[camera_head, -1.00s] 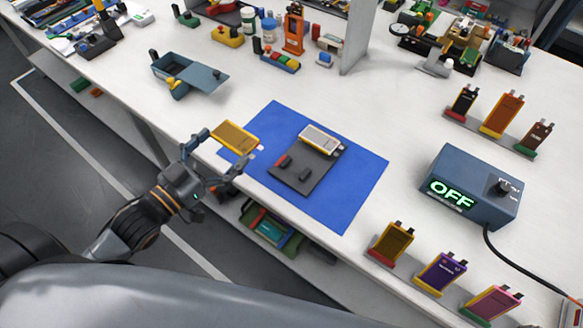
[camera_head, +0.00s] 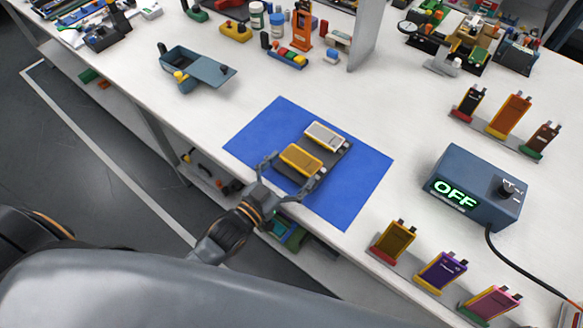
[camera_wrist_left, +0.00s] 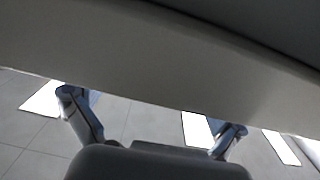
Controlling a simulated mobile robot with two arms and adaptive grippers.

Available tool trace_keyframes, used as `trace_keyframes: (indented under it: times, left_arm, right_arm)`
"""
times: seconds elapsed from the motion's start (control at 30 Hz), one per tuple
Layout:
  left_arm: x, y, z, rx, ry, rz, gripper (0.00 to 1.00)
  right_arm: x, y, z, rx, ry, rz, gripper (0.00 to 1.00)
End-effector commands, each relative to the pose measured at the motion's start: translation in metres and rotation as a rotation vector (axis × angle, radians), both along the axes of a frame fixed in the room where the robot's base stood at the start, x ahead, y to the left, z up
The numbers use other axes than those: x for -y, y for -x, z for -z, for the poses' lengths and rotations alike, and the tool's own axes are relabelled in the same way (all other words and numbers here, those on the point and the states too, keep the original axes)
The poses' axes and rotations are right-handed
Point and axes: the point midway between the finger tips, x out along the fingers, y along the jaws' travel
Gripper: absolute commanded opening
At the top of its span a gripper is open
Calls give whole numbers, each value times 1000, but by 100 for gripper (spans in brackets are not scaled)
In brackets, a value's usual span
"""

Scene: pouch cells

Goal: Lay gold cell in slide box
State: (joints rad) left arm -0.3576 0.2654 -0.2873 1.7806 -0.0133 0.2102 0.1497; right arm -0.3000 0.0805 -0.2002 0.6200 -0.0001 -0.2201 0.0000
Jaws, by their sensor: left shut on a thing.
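The gold cell (camera_head: 300,160) is in my left gripper (camera_head: 291,174), whose two fingers close on its sides. The cell is over the near half of a dark plate (camera_head: 325,172) on the blue mat; I cannot tell whether it touches the plate. A silver-white cell (camera_head: 325,136) lies at the plate's far end. The slide box (camera_head: 181,69), blue-grey with a flat lid (camera_head: 212,71) jutting right, stands at the back left. In the left wrist view the fingers (camera_wrist_left: 152,122) show below a broad, pale, close surface I cannot identify. My right gripper is out of view.
The blue mat (camera_head: 255,130) is clear around the plate. A grey unit reading OFF (camera_head: 475,187) stands right. Racked cells stand at the near right (camera_head: 440,271) and far right (camera_head: 507,117). White table shows between mat and slide box.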

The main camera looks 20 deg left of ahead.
Motion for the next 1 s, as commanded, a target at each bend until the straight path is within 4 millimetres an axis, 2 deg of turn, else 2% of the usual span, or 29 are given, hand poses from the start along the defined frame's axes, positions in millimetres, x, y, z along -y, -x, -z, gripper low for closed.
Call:
trace_keyframes:
  times: [0.47,0.5,0.87,1.0]
  left_arm:
    - [0,0,8,3,1,1,66]
    - [0,0,8,2,1,1,100]
    - [0,0,8,2,1,0,100]
    - [0,0,12,2,1,0,100]
  right_arm:
    - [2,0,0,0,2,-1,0]
    - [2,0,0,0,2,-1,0]
    - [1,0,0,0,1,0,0]
    - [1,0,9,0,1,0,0]
